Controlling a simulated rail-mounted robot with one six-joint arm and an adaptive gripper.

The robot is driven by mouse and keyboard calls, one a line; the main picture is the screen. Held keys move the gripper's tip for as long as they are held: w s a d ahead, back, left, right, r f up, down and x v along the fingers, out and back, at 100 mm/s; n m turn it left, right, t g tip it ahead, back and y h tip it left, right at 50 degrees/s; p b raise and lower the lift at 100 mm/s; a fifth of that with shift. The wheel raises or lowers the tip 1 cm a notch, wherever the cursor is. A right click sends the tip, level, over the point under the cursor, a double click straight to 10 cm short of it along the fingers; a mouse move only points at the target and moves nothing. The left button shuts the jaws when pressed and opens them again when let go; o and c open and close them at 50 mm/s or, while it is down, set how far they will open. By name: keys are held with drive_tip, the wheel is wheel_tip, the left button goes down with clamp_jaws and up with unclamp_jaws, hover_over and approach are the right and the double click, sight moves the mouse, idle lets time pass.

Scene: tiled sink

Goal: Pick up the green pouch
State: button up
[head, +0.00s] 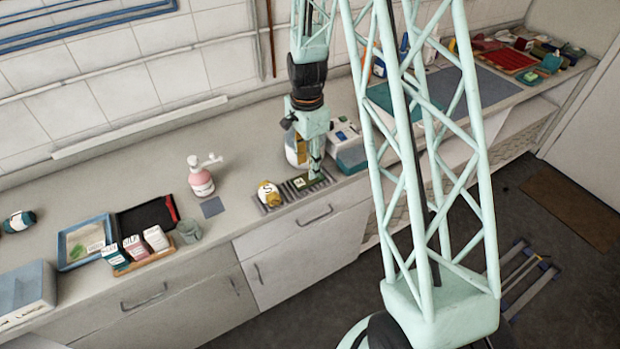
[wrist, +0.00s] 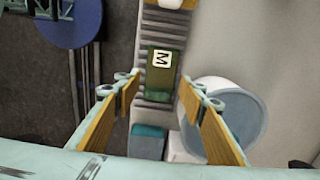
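The green pouch (wrist: 166,78) is dark green with a white label marked M. It lies on a grey slatted rack (wrist: 152,119). In the head view the pouch (head: 301,183) is small and partly hidden by my gripper (head: 316,174), which points down over the rack. In the wrist view my gripper (wrist: 160,84) is open, with one wood-coloured finger on each side of the pouch and visible gaps between. Nothing is held. How far the fingertips are above the pouch is hard to tell.
A yellow-and-white item marked S (head: 268,194) sits at the rack's left end. A round white container (wrist: 228,108) stands close by the right finger. A teal-and-white box (head: 347,150) is right of the rack. A pink pump bottle (head: 201,180) stands further left.

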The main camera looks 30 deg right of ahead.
sight(308, 179)
drive_tip(key=shift+w+f, duration=0.1)
drive_tip(key=shift+f, duration=2.3)
drive_tip(key=shift+c, duration=0.2)
drive_tip(key=c, duration=0.5)
drive_tip(key=shift+r, duration=0.1)
drive_tip(key=shift+r, duration=1.7)
drive_tip(key=s+a+b, duration=0.1)
drive_tip(key=s+a, duration=0.2)
drive_tip(key=s, duration=0.4)
drive_tip(key=s+a+r, duration=0.1)
drive_tip(key=s+a, duration=0.2)
drive_tip(key=s, duration=0.4)
drive_tip(key=shift+s+r+b, duration=0.2)
drive_tip(key=shift+s+b, duration=0.15)
drive_tip(key=shift+b, duration=0.05)
